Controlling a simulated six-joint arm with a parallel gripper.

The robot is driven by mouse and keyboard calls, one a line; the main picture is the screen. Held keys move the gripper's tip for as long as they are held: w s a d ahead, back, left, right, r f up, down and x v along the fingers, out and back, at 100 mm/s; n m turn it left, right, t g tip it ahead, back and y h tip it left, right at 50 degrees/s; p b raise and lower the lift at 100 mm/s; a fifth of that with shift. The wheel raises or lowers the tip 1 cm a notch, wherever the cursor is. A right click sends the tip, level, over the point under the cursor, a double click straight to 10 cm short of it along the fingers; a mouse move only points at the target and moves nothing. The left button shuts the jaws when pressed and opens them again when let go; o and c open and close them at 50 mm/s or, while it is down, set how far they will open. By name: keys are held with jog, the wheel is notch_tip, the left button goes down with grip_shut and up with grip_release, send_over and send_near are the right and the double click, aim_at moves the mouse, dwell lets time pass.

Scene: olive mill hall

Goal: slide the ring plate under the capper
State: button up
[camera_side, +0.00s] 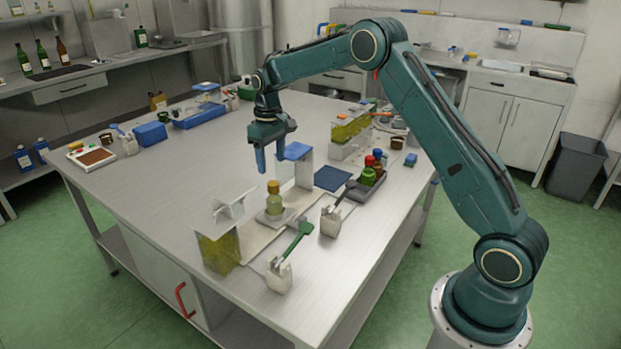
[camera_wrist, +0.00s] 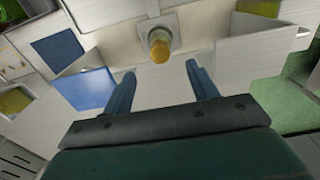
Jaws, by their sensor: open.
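A small pale plate (camera_side: 262,219), which I take as the ring plate, lies on a light track on the bench. My gripper (camera_side: 271,160) is open and empty, pointing down above and behind the bottle. Its fingertips (camera_wrist: 160,69) are apart, with nothing between them.
A yellow-green tank under a white stand (camera_side: 220,248) is at the front left of the plate. White pots with a green-handled tool (camera_side: 300,236) and a dark-handled tool stand in front. Small jars (camera_side: 368,175) and a blue mat (camera_side: 333,178) are to the right. The bench left of centre is clear.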

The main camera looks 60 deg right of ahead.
jog(key=shift+s, duration=0.1)
jog(key=shift+c, duration=1.1)
jog(key=m, duration=0.2)
send_over(302, 218)
jog(key=f, duration=0.2)
jog(key=shift+d+r, duration=0.1)
notch_tip(302, 218, down, 14)
jog(key=shift+r, duration=0.1)
grip_shut()
